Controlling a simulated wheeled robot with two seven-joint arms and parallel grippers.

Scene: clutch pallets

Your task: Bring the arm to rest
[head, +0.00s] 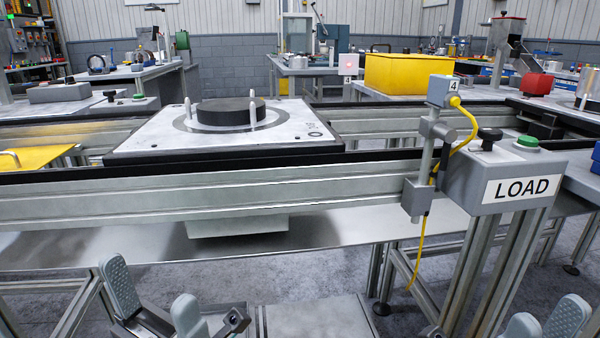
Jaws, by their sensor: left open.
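My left gripper (151,298) is at the bottom left of the head view, in front of and lower than the conveyor. Its two grey finger pads stand apart with nothing between them. My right gripper (546,318) shows at the bottom right edge, below the LOAD box. Its two fingertips stand apart and look empty; the rest of it is cut off by the frame. A pallet (280,136) sits on the conveyor, with a dark round disc (232,112) lying flat on it among upright pins. Both grippers are clear of the pallet and the disc.
The conveyor's front rail (330,186) runs across the view, with a metal shelf (330,228) below it. A grey LOAD box (490,172) with a green button and a sensor post (428,150) with a yellow cable stand at right. A yellow bin (408,75) is behind.

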